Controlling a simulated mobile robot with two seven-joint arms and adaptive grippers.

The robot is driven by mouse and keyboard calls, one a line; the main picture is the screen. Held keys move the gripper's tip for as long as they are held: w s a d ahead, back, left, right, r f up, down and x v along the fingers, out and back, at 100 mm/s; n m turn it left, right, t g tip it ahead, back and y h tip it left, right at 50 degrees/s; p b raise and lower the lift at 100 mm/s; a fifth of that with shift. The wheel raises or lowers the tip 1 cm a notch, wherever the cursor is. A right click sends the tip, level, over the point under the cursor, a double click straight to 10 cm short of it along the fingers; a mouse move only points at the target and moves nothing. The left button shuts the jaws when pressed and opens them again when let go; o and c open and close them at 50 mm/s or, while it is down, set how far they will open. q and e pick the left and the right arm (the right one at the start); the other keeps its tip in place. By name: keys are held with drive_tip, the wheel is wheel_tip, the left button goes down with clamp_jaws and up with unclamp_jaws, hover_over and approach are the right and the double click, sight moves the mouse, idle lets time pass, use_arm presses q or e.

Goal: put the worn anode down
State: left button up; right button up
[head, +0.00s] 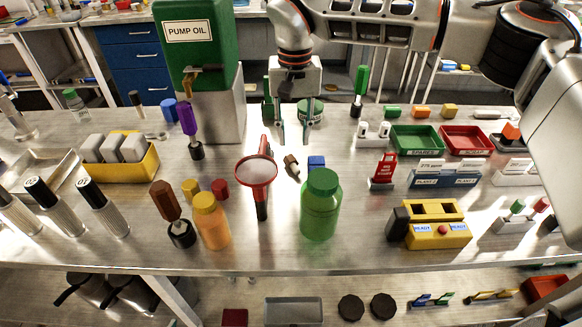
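My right gripper (293,133) points down over the middle of the table, in front of the far edge. Its two fingers are apart, with nothing seen between them. A small brown piece with a pale end (291,166), which looks like the worn anode, lies tilted on the metal table (350,215) just in front of and below the fingertips. It appears apart from them. A small blue block (316,162) is close to its right, and a round red-rimmed magnifier or mirror (257,172) stands to its left. My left gripper is not in view.
A green bottle (320,205) and an orange bottle (211,222) stand in front. The green pump oil tank (198,50) stands behind left. Green (416,139) and red (466,140) trays are at the right. A yellow box (435,225) is front right. Some table is bare between them.

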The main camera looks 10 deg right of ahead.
sight(293, 163)
drive_tip(key=n, duration=0.1)
drive_tip(key=f+n, duration=0.1)
drive_tip(key=n+b, duration=0.1)
drive_tip(key=n, duration=0.1)
drive_tip(key=shift+s+d+f, duration=0.15)
drive_tip(key=shift+d+f, duration=0.05)
drive_tip(key=shift+f, duration=1.15)
drive_tip(key=f, duration=0.3)
drive_tip(key=w+f, duration=0.1)
drive_tip(key=f, duration=0.1)
drive_tip(key=shift+a+f+b, duration=0.2)
drive_tip(key=shift+f+b, duration=0.1)
drive_tip(key=shift+b, duration=0.05)
clamp_jaws()
